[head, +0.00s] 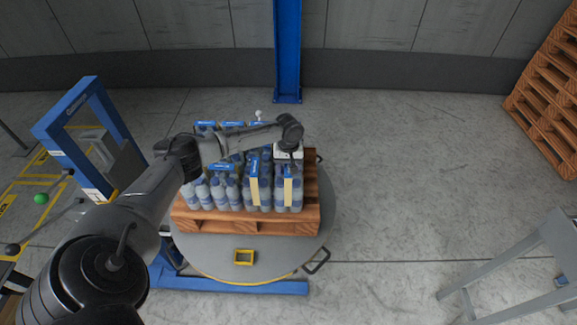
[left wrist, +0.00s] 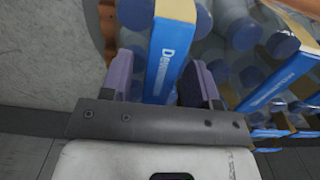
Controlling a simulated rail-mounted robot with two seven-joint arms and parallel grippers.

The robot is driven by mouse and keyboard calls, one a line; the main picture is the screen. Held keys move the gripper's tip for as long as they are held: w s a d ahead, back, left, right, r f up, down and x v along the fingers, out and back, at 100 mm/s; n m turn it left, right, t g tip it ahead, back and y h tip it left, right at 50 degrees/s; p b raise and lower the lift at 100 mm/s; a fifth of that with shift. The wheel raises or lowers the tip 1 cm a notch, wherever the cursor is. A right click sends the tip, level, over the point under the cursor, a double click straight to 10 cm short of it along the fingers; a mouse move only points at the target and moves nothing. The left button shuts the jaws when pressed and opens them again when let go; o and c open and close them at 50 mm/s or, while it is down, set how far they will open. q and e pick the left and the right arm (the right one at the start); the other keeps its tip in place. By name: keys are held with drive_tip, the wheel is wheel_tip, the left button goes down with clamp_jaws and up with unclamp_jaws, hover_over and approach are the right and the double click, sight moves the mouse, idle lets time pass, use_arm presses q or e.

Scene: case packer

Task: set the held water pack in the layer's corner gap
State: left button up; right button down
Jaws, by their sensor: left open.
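My left gripper (head: 288,152) is over the right side of the bottle layer on the wooden pallet (head: 270,226). The left wrist view shows its jaws (left wrist: 161,68) open, one finger on each side of a water pack (left wrist: 172,45) with a blue printed band and tan top. I cannot tell whether the fingers touch it. In the head view this pack (head: 288,190) appears upright at the layer's right edge, beside another banded pack (head: 253,186); the arm hides part of the layer. Whether its base rests fully on the pallet is hidden. My right gripper is out of view.
The pallet sits on a round grey turntable (head: 205,254) with a blue base. A blue post (head: 288,50) stands behind, and a blue frame (head: 66,115) stands at left. Stacked pallets (head: 548,90) and a grey stand (head: 520,265) are at right, with clear floor between.

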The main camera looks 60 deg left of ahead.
use_arm(q)
wheel_tip(320, 180, up, 12)
drive_tip(key=b, duration=0.1)
drive_tip(key=s+d+f+m, duration=0.3)
drive_tip(key=d+f, duration=0.3)
drive_tip(key=d, duration=0.2)
drive_tip(key=s+d+f+m, duration=0.2)
drive_tip(key=d+f+m, duration=0.2)
drive_tip(key=d+f, duration=0.3)
drive_tip(key=s+d+f+m, duration=0.3)
drive_tip(key=d+f, duration=0.3)
drive_tip(key=d, duration=0.3)
drive_tip(key=s+d+f+m+t, duration=0.1)
drive_tip(key=s+d+m+t, duration=0.15)
drive_tip(key=s+d, duration=0.7)
drive_tip(key=s+d+r+m+t, duration=0.1)
drive_tip(key=s+r, duration=0.3)
drive_tip(key=s, duration=0.5)
drive_tip(key=shift+s, duration=0.15)
drive_tip(key=shift+d+t, duration=0.1)
drive_tip(key=shift+t, duration=0.15)
wheel_tip(320, 180, up, 13)
drive_tip(key=p, duration=1.3)
